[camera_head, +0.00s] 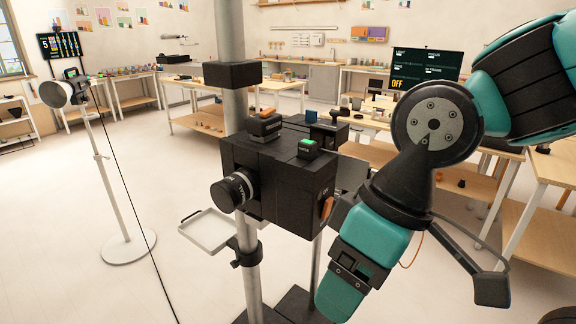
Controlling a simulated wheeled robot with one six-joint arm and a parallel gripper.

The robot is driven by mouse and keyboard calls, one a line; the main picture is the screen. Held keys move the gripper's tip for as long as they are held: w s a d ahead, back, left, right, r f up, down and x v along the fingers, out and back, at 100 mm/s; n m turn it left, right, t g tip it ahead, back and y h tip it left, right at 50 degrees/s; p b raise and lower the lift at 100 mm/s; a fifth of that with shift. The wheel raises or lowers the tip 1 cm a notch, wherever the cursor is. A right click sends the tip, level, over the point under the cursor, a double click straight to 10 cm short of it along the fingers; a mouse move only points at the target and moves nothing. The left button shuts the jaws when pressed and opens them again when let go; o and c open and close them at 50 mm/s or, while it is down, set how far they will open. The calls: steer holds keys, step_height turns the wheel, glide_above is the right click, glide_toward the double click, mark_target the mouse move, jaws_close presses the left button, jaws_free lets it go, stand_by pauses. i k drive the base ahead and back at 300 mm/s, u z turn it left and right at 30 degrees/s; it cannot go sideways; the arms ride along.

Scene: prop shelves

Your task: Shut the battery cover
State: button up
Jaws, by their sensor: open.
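A black box-shaped camera (279,180) is mounted on a grey post in the middle, its round lens (233,190) facing left. An orange part (327,208) shows on its right side, close beside my wrist. A grey flat panel (354,173) shows just behind that side; I cannot tell whether it is the battery cover or belongs to the camera. My teal and black arm comes in from the upper right and bends down to the camera's right side. My gripper's fingers cannot be made out; the wrist links hide that area.
A white tray (208,231) hangs at lower left. A lamp on a stand (107,180) is farther left. Workbenches (222,112) stand behind; the left floor is open.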

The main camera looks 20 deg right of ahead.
mark_target(336, 128)
steer(key=z, duration=0.05)
steer(key=k, duration=0.5)
steer(key=z, duration=1.1)
steer(key=i, duration=0.65)
steer(key=u, duration=1.15)
